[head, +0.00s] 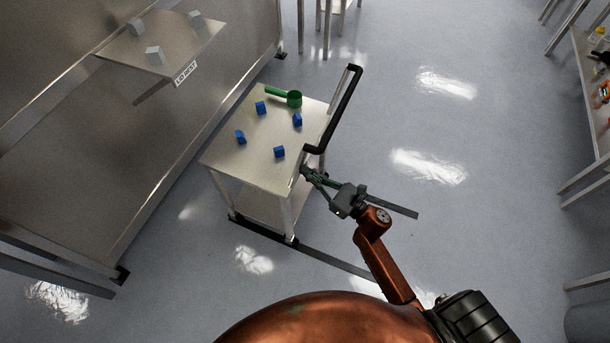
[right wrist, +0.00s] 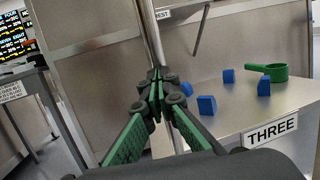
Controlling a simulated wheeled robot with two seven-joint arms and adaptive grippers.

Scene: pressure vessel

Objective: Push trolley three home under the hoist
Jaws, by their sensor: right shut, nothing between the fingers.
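Trolley three (head: 250,165) is a steel table on legs, with a black handle (head: 345,110) along its right side. Its top carries several blue blocks (head: 279,152) and a green handled cup (head: 293,98). In the right wrist view its white label reads THREE (right wrist: 271,132). My right gripper (head: 306,171) is shut and empty at the trolley's near right edge, just below the handle's near end. In the right wrist view its closed fingertips (right wrist: 157,80) point past the trolley's left end; I cannot tell whether they touch it. My left gripper is out of view. I cannot identify a hoist.
A long steel bench (head: 90,150) stands left of the trolley, with a raised plate (head: 175,45) holding grey blocks. Dark strips (head: 335,262) lie on the floor by the trolley. Another table (head: 592,75) stands at the far right. The floor between is clear.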

